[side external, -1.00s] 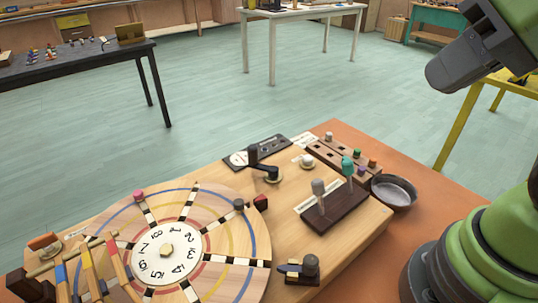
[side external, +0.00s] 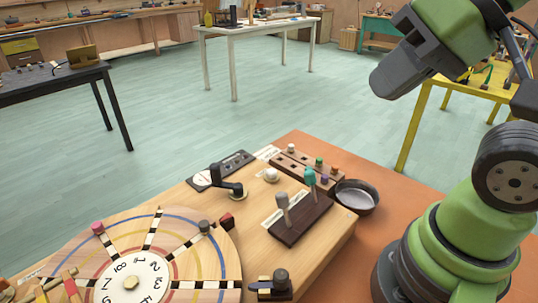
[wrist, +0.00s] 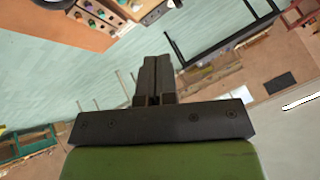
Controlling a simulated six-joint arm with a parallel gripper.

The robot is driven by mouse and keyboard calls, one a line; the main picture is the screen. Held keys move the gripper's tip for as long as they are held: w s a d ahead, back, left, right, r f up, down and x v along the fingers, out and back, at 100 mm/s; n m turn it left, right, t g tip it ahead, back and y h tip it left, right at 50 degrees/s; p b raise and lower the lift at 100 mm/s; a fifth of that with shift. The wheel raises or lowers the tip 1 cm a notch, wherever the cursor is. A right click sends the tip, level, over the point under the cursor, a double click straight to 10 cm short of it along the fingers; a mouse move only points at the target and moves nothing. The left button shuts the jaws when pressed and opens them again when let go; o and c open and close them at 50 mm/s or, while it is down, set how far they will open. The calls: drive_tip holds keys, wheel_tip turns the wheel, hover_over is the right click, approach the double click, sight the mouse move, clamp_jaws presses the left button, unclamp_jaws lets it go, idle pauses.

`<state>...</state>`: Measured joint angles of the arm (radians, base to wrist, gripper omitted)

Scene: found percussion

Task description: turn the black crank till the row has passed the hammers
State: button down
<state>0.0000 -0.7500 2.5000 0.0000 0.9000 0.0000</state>
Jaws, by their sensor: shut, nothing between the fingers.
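The black crank (side external: 228,188) stands on the wooden board, its upright knob toward the left of its pivot. The pale wooden wheel (side external: 205,262) has a white numbered dial (side external: 150,268), striped spokes and coloured rings. A pink peg (side external: 97,227) and a grey peg (side external: 204,226) sit near its rim. The hammers (side external: 70,287) lie over the wheel at lower left, partly cut off by the frame. My gripper (side external: 384,84) is raised high to the right, well apart from the crank. Its fingers are shut and empty in the wrist view (wrist: 153,62).
A dark knob (side external: 275,283) is at the front. A black panel (side external: 226,168) lies behind the crank. The air above the board is clear.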

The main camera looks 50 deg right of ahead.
drive_tip(key=c, duration=1.4)
unclamp_jaws()
drive_tip(key=shift+w+r, duration=0.1)
drive_tip(key=shift+w, duration=0.05)
drive_tip(key=o, duration=0.4)
drive_tip(key=shift+m+g, duration=0.8)
drive_tip(key=shift+m, duration=0.1)
drive_tip(key=w, duration=0.1)
drive_tip(key=w+r, duration=0.1)
drive_tip(key=w, duration=0.1)
drive_tip(key=w+r, duration=0.1)
drive_tip(key=w, duration=0.1)
drive_tip(key=shift+w+a, duration=0.2)
drive_tip(key=shift+a, duration=0.15)
drive_tip(key=shift+o, duration=0.2)
drive_tip(key=m+g+h, duration=0.2)
drive_tip(key=m+g, duration=0.4)
drive_tip(key=m, duration=0.2)
hover_over(214, 165)
wheel_tip(214, 165, down, 15)
wheel_tip(214, 165, down, 9)
drive_tip(key=shift+f, duration=0.15)
